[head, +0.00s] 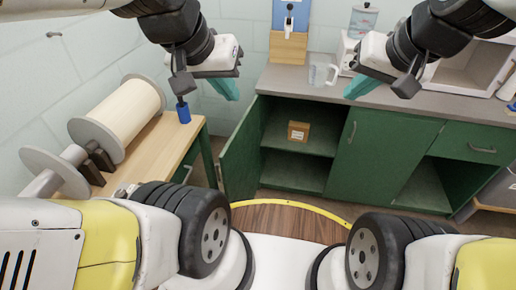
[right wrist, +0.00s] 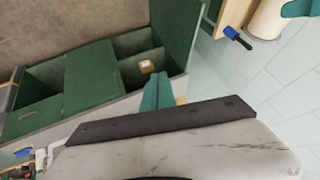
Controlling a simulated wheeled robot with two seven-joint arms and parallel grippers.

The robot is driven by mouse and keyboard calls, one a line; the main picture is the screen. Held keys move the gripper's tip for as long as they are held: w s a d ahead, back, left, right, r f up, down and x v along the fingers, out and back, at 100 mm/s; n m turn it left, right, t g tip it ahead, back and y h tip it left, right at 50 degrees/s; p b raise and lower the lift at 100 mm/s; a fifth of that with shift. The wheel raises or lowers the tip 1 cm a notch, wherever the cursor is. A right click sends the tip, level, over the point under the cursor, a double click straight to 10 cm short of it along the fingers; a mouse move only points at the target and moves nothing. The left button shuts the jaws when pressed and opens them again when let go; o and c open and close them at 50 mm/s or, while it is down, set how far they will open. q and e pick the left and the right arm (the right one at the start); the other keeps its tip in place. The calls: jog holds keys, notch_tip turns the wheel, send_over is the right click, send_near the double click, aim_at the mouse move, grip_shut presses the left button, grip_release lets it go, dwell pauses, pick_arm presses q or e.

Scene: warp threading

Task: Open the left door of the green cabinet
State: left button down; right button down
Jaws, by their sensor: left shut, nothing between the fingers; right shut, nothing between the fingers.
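The green cabinet (head: 386,148) stands under the grey counter. Its left door (head: 242,152) is swung outward to the left, and the left compartment is exposed. The door also shows at the top of the right wrist view (right wrist: 180,35). My left gripper (head: 229,90) is shut and empty, above and apart from the open door. My right gripper (head: 356,90) is shut and empty, in front of the counter's edge. Its teal fingers also show in the right wrist view (right wrist: 157,92).
A small brown box (head: 298,131) sits on the shelf inside. A glass pitcher (head: 322,71) stands on the counter. At left, a wooden table (head: 160,145) carries a large roll (head: 125,115) and a blue-handled item (head: 183,111), close to the open door.

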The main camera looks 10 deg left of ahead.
jog(key=w+a+f+m+y, duration=0.35)
jog(key=w+a, duration=0.75)
jog(key=w, duration=0.4)
jog(key=w+a+f+m+h, duration=0.2)
jog(key=w+a+f+m, duration=0.25)
jog(key=w+f, duration=0.35)
notch_tip(320, 180, down, 14)
jog(key=m+g+h, duration=0.1)
jog(key=m, duration=0.5)
jog(key=s+a+f+m+g+h, duration=0.1)
jog(key=s+a+f+m+g, duration=0.1)
jog(key=s+f+g, duration=0.3)
jog(key=s+a+f+m, duration=0.2)
jog(key=s+f, duration=0.2)
jog(key=f, duration=0.4)
jog(key=a+f, duration=0.5)
jog(key=f, duration=0.4)
jog(key=shift+a+f, duration=0.15)
jog(key=shift+a, duration=0.25)
